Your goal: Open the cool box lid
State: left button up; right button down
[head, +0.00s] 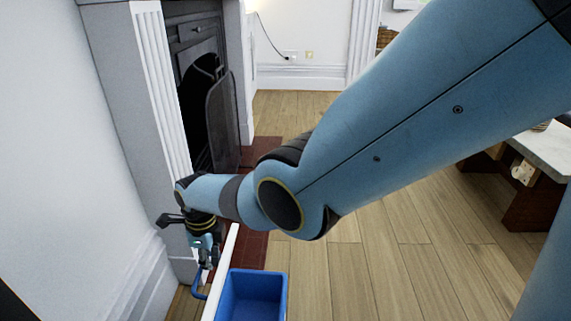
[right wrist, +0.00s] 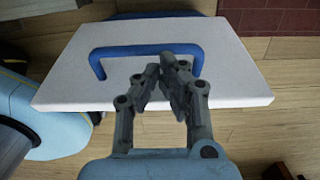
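The cool box (head: 252,296) is a blue open-topped box on the floor at the bottom of the head view, and its inside shows. Its white lid (head: 222,272) stands raised along the box's left side, seen nearly edge-on. In the right wrist view the lid (right wrist: 225,83) is a white panel with a blue bar handle (right wrist: 130,50). My right gripper (head: 206,262) is on the handle side of the lid. Its fingers (right wrist: 163,66) are close together at the handle's bar, overlapping its lower edge, with no part of the bar seen clamped between them. My left gripper is not in view.
A white fireplace surround (head: 158,95) with a dark metal insert stands left of centre, close to my right arm. A low table (head: 545,150) stands at the right. Wooden floor (head: 390,270) is clear right of the box.

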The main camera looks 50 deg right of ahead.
jog(key=shift+s, duration=0.15)
notch_tip(320, 180, up, 12)
jog(key=shift+s+d, duration=0.2)
dwell(0.5)
